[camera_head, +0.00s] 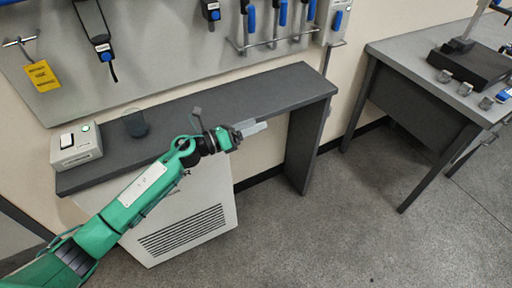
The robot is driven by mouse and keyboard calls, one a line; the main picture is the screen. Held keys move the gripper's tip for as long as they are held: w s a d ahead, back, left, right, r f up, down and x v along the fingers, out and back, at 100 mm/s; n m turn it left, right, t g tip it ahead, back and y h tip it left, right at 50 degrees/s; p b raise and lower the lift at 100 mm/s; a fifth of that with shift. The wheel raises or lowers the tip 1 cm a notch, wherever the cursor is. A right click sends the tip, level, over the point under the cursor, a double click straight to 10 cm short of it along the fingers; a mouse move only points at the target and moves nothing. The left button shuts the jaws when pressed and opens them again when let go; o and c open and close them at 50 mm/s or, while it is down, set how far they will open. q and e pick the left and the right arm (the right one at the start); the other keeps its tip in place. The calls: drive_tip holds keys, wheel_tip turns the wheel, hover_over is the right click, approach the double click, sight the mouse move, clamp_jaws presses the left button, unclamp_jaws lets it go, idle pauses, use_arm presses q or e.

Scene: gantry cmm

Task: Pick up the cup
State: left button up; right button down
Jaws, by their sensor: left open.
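A dark, see-through cup (135,124) stands upright on the narrow dark grey shelf (285,88), near its left end. My left arm comes in from the lower left and reaches across the front of the shelf. My left gripper (254,129) is open and empty, to the right of the cup and clear of it, with its fingers pointing right. My right gripper is not in view.
A white box with a green button (76,146) sits just left of the cup. A tool board (150,60) hangs behind the shelf. A white vented cabinet (205,215) stands below. A grey table (410,62) is at the right. Open floor lies between.

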use_arm(q)
drive_tip(key=s+m+g+y, duration=0.1)
drive_tip(key=m+g+y, duration=0.1)
drive_tip(key=m+g, duration=0.5)
drive_tip(key=m+y+b, duration=0.3)
drive_tip(key=m+y, duration=1)
drive_tip(key=y, duration=0.6)
approach(133, 117)
drive_tip(key=f, duration=0.2)
drive_tip(key=a+f+p, duration=0.1)
drive_tip(key=f, duration=0.2)
drive_tip(key=a+f+p, duration=0.1)
drive_tip(key=f, duration=0.1)
drive_tip(key=shift+s+f, duration=0.25)
drive_tip(key=c, duration=1.1)
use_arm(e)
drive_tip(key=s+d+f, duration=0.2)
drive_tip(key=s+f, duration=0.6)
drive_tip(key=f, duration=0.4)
use_arm(q)
drive_tip(key=shift+r, duration=0.15)
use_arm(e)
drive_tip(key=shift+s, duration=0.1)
